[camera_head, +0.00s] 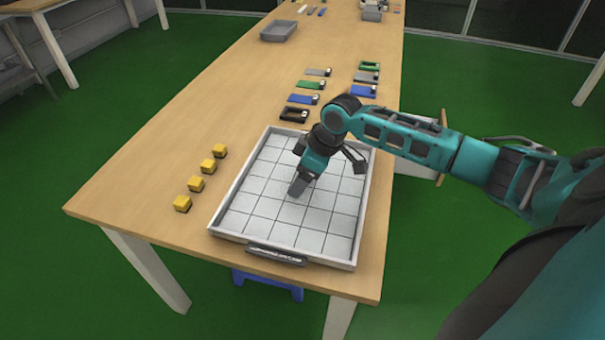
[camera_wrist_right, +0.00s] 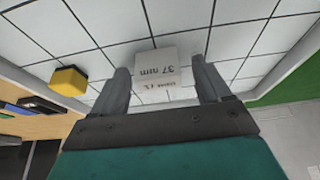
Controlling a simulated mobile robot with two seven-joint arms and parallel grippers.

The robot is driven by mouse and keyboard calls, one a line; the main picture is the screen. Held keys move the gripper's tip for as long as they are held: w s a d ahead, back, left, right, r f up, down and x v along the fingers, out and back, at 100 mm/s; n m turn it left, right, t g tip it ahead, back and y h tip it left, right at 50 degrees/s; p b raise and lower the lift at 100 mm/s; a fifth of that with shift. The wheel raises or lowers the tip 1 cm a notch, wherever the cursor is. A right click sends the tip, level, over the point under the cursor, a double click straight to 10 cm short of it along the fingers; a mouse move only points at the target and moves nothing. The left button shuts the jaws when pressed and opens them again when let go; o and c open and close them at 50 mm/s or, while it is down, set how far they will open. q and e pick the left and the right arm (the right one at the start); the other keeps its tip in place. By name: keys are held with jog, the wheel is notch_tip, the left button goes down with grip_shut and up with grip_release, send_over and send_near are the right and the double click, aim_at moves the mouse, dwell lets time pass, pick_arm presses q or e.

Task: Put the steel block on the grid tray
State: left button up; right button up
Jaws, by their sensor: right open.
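The grid tray (camera_head: 270,200) is a white, shallow tray with dark grid lines, near the front end of the table. My right gripper (camera_head: 298,190) points down over the middle of the tray. In the right wrist view its two grey fingers (camera_wrist_right: 163,80) are open, spread apart. A pale grey steel block (camera_wrist_right: 158,68) with "37 mm" printed on it shows between the fingertips, with the tray's grid (camera_wrist_right: 230,40) behind it. A gap shows on its right side; contact on its left is unclear. In the head view the gripper hides the block. My left gripper is not in view.
Several yellow cubes (camera_head: 196,183) stand in a row left of the tray; one yellow cube (camera_wrist_right: 70,80) shows in the wrist view. Behind the tray lie several coloured flat pieces (camera_head: 303,99) and a black one (camera_head: 295,114). A grey bin (camera_head: 278,31) stands farther back.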

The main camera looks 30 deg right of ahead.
jog(key=p+v, duration=0.2)
jog(key=v, duration=1)
jog(key=shift+r, duration=0.1)
